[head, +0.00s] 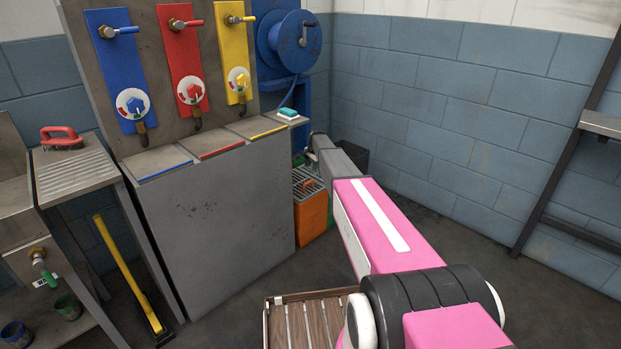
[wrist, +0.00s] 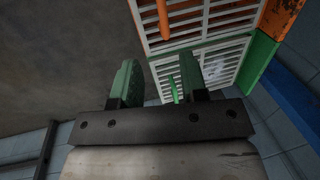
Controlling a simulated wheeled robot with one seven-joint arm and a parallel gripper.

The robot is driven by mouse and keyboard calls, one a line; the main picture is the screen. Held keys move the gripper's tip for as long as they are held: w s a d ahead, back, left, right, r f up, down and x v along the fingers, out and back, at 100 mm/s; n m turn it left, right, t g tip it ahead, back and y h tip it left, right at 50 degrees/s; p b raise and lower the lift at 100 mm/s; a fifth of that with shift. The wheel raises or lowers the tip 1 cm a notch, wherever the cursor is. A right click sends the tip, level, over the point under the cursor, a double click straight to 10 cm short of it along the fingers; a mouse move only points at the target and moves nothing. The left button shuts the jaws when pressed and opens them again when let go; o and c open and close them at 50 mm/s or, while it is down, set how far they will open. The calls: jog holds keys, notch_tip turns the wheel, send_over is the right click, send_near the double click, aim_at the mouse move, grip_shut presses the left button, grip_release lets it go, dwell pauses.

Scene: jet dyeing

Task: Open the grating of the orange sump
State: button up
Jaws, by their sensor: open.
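The orange sump (head: 311,217) stands on the floor beyond the right end of the grey cabinet, partly hidden by it and by my arm. Its pale slatted grating (head: 299,181) lies across its top and looks closed, with an orange handle. In the wrist view the grating (wrist: 205,17) is at the top, and the orange handle (wrist: 162,18) stands ahead of my fingertips, roughly in line with the gap between them. My gripper (wrist: 158,75) is open with nothing between its green fingers.
A green sump adjoins the orange one, with its own pale grating (wrist: 222,65) and green handle (wrist: 172,90). A grey cabinet (head: 220,220) stands left of them. A slatted wooden crate (head: 283,325) is in front. Floor to the right is clear.

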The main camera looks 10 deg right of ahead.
aim_at(309, 182)
jog(key=f, duration=0.3)
jog(key=w+a+f, duration=0.1)
jog(key=f, duration=0.3)
jog(key=w+f, duration=0.1)
jog(key=f, duration=0.2)
jog(key=shift+w+a+f, duration=0.15)
jog(key=shift+f, duration=0.15)
jog(key=shift+r, duration=0.1)
grip_shut()
